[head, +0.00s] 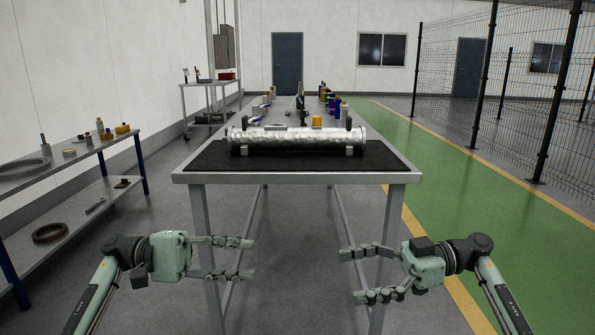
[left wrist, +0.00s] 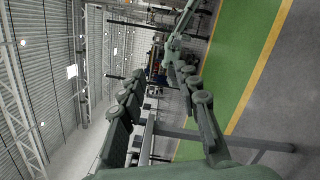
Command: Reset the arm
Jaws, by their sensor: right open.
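My left gripper (head: 240,258) is in front of the table's near edge at the lower left of the head view, pointing right. Its fingers are spread apart with nothing between them; they also show in the left wrist view (left wrist: 165,100). My right gripper (head: 352,275) is at the lower right, pointing left toward the left one, with its fingers spread and empty. Both are below table-top height and apart from each other and from the table's objects.
A long table (head: 290,178) with a black mat (head: 215,157) stands ahead. A silvery cylinder (head: 290,137) lies on supports there, with bottles and small items behind. A shelf (head: 75,155) stands left. A wire fence (head: 500,90) and green walkway (head: 450,165) are right.

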